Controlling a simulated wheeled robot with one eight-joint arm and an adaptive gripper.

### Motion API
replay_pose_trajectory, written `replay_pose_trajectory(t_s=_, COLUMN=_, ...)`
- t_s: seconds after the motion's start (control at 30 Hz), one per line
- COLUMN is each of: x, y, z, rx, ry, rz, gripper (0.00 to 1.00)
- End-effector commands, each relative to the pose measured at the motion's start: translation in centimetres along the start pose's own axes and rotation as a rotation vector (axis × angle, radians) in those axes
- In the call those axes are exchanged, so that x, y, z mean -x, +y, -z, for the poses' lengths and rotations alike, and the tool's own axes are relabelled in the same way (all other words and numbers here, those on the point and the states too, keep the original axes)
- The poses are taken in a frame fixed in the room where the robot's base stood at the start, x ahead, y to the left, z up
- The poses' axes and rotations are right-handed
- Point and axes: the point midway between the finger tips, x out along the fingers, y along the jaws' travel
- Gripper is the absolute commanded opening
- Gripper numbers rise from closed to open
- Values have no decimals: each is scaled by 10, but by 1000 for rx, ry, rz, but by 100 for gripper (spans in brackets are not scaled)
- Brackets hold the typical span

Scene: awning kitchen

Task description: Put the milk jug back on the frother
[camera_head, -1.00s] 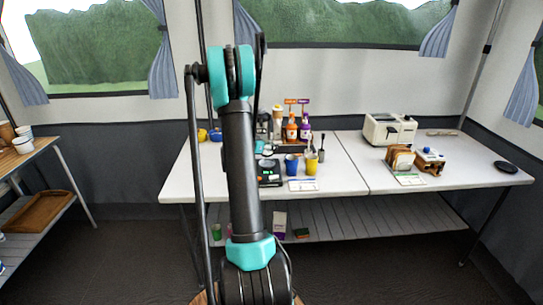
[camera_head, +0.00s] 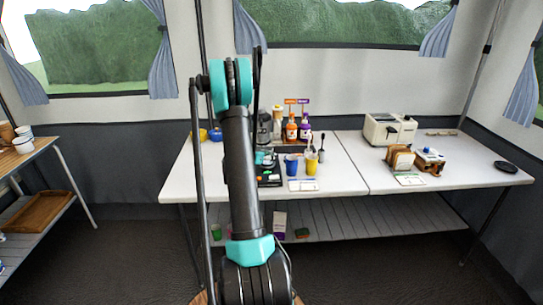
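My arm rises through the middle of the picture and hides part of the white table (camera_head: 340,179). My gripper is not clearly visible; the far end of the arm is behind its own links. A grey and dark appliance (camera_head: 264,128) stands at the back of the table, partly behind my arm; I cannot tell whether it is the frother. A dark tray-like item (camera_head: 270,182) lies just right of my arm. I cannot make out the milk jug; it may be hidden behind my arm.
A blue cup (camera_head: 291,165) and a yellow cup (camera_head: 311,167) stand right of my arm, with syrup bottles (camera_head: 298,130) behind. A white toaster (camera_head: 389,130) and wooden holders (camera_head: 414,160) are further right. A side table (camera_head: 28,155) stands at far left.

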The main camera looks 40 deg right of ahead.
Motion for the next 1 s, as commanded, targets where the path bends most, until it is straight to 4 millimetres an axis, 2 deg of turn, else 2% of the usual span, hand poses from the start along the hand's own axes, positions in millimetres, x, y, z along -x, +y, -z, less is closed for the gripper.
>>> replay_pose_trajectory(t_s=0.03, x=0, y=0, z=0, rx=0, ry=0, rz=0, gripper=48)
replay_pose_trajectory(t_s=0.2, x=0, y=0, z=0, rx=0, ry=0, rz=0, gripper=67)
replay_pose_trajectory(t_s=0.57, x=2, y=0, z=4, rx=0, ry=0, rz=0, gripper=67)
replay_pose_trajectory(t_s=0.77, x=32, y=-1, z=3, rx=1, ry=0, rz=3, gripper=67)
replay_pose_trajectory(t_s=1.0, x=82, y=-1, z=3, rx=1, ry=0, rz=3, gripper=67)
